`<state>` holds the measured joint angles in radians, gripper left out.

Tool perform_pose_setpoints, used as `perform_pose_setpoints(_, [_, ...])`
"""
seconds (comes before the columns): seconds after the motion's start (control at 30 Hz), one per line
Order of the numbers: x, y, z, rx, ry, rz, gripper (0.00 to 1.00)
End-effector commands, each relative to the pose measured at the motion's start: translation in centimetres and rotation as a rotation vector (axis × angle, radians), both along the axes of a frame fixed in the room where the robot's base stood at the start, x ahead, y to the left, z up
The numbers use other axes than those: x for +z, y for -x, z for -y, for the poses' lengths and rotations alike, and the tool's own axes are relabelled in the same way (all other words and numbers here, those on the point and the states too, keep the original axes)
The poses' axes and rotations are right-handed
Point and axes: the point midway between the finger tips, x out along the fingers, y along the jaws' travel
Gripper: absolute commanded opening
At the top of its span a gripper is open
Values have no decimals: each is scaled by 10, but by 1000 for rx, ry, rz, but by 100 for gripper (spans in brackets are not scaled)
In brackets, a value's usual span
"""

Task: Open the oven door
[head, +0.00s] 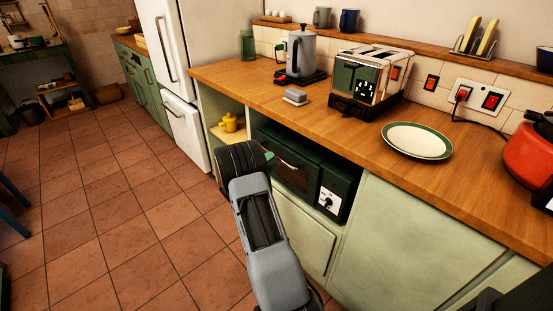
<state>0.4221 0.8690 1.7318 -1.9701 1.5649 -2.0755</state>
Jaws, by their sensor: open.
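The oven (345,178) is a dark green box in an open bay under the wooden counter. Its door (300,176) looks shut, with a thin bar handle (291,164) across its upper part. A white control panel with a knob (328,203) is at the right of the door. My gripper (246,158) is at the end of my grey arm, in front of and left of the oven. It is open, but my wrist hides its fingers. My arm covers the lower left of the oven front. I cannot tell whether the gripper touches the door.
A yellow teapot (230,122) stands on a shelf left of the oven. The counter (240,85) above holds a kettle (301,52), toaster (364,82), plate (417,141) and red pot (530,157). A white fridge (172,60) stands behind left. The tiled floor (110,210) at left is clear.

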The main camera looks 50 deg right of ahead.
Motion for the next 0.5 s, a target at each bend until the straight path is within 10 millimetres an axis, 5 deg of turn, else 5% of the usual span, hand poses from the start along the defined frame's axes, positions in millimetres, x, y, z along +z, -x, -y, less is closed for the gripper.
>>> perform_pose_setpoints(0.2, [4, 2, 24, 0, 0, 1, 42])
perform_pose_setpoints(0.5, [7, 2, 32, 1, 0, 0, 42])
